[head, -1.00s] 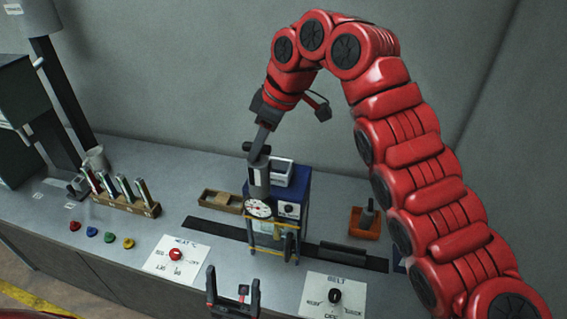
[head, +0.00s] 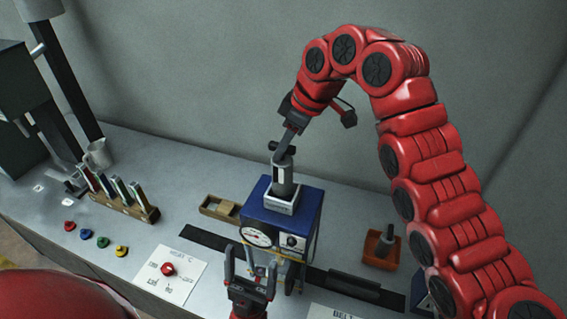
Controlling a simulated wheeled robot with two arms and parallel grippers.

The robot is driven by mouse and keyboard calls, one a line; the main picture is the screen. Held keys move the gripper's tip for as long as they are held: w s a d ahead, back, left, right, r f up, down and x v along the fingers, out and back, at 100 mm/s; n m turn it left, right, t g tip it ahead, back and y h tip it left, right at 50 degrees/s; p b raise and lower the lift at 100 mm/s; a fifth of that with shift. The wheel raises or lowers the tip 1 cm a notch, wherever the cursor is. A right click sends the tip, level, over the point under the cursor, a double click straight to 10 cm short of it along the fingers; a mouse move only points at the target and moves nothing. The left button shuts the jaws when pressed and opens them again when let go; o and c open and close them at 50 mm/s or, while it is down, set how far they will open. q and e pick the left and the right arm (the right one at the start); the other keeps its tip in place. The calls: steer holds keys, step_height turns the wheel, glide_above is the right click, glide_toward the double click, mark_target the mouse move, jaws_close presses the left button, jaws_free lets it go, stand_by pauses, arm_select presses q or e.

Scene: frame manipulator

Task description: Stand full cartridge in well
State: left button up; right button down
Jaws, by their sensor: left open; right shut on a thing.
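The cartridge (head: 283,173), a grey and white cylinder with a dark handle on top, is upright. My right gripper (head: 287,146) is shut on its top end from above. The well (head: 291,208) is a white square-rimmed opening on top of the blue machine (head: 257,200). The cartridge's lower end appears within the well's rim; I cannot tell how deep it sits. My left gripper (head: 250,267) is open and empty, in front of the machine, with its fingers pointing up in the picture.
An orange tray (head: 393,262) holding a dark cylinder (head: 385,240) stands right of the machine. A wooden rack (head: 140,212) with several coloured vials is at left, near a grey mug (head: 97,153). A small wooden tray (head: 221,209) lies behind a dark strip.

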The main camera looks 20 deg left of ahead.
mark_target(284, 159)
steer(key=shift+w+f, duration=0.25)
steer(key=shift+f, duration=0.35)
steer(key=shift+s+f+p, duration=0.15)
steer(key=shift+f+p, duration=0.25)
steer(key=shift+f, duration=0.25)
steer(key=shift+s+f+p, duration=0.15)
steer(key=shift+f+p, duration=0.2)
steer(key=shift+f, duration=0.25)
steer(key=shift+w+f, duration=0.15)
steer(key=shift+f, duration=0.2)
steer(key=c, duration=0.8)
jaws_free()
steer(key=shift+o, duration=0.2)
